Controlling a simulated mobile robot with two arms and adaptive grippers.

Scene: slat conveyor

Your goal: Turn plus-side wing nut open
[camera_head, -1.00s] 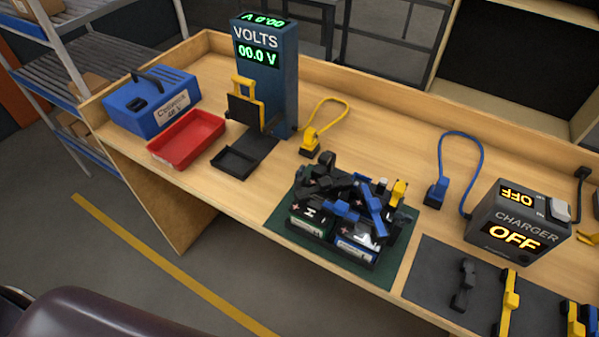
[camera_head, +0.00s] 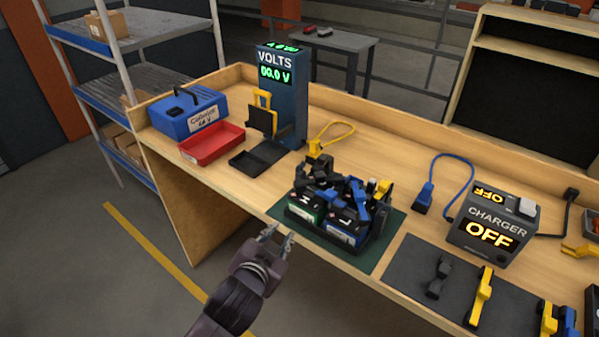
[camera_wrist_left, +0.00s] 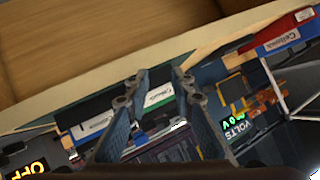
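Two batteries, one with a green label (camera_head: 303,211) and one with a blue label (camera_head: 341,237), stand side by side in a dark tray on a green mat (camera_head: 388,238). Black, blue and yellow clamps and levers crowd their tops; I cannot make out the plus-side wing nut among them. My left gripper (camera_head: 277,236) is open and empty, in front of the bench edge, just left of and nearer than the batteries. In the left wrist view its two fingers (camera_wrist_left: 160,90) are spread, with the batteries beyond them. My right gripper is not in view.
Behind the batteries stand a VOLTS meter (camera_head: 281,100) and a yellow cable loop (camera_head: 335,130). A red tray (camera_head: 211,146) and blue case (camera_head: 187,112) are at left. A charger reading OFF (camera_head: 492,225) and a dark tool mat (camera_head: 412,268) are at right.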

